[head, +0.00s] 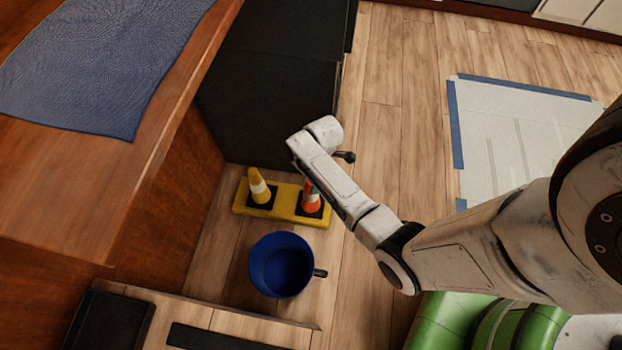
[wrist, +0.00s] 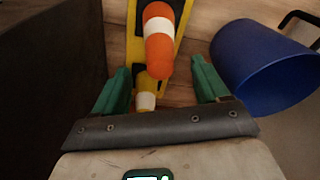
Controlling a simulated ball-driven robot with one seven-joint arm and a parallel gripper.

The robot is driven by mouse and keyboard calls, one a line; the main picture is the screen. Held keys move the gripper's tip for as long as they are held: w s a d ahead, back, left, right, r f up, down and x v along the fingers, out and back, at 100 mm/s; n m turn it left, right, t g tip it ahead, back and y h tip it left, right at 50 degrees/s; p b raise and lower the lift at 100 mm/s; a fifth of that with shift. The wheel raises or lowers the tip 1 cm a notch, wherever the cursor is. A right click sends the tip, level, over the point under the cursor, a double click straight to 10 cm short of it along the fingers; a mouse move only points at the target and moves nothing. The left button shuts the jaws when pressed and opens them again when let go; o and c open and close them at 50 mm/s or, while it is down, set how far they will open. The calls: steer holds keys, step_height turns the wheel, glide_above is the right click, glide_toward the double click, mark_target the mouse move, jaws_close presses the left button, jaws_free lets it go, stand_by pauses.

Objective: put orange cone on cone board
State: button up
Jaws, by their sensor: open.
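The orange cone (head: 311,196) with a white band appears to stand on a black square at the right end of the yellow cone board (head: 284,212). A yellow cone (head: 259,187) stands on the board's left end. In the wrist view the orange cone (wrist: 158,38) shows from close above, over the yellow board (wrist: 131,22). Part of the yellow cone (wrist: 146,101) shows below it. My gripper (wrist: 160,68) is open, its green fingers on either side of the orange cone's tip, with gaps on both sides. In the head view its fingers are not clearly visible.
A blue bucket (head: 281,265) stands in front of the board, close to my right finger in the wrist view (wrist: 262,68). A dark cabinet (head: 270,100) rises behind the board. A wooden bench with a blue mat (head: 95,65) is at left.

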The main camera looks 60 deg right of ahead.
steer(key=r, duration=0.1)
steer(key=r+p, duration=0.1)
steer(key=r, duration=0.3)
steer(key=shift+s+d+p, duration=0.15)
steer(key=shift+s+p, duration=0.1)
steer(key=shift+p, duration=0.15)
steer(key=shift+r, duration=0.2)
steer(key=s+a+r+m+h, duration=0.1)
steer(key=s+a+r+m, duration=0.7)
steer(key=s+a+r, duration=0.4)
steer(key=shift+s+r+m, duration=0.4)
steer(key=shift+s+r, duration=0.05)
steer(key=shift+r, duration=0.3)
step_height(320, 180, up, 29)
steer(key=p, duration=2.9)
steer(key=shift+r, duration=0.2)
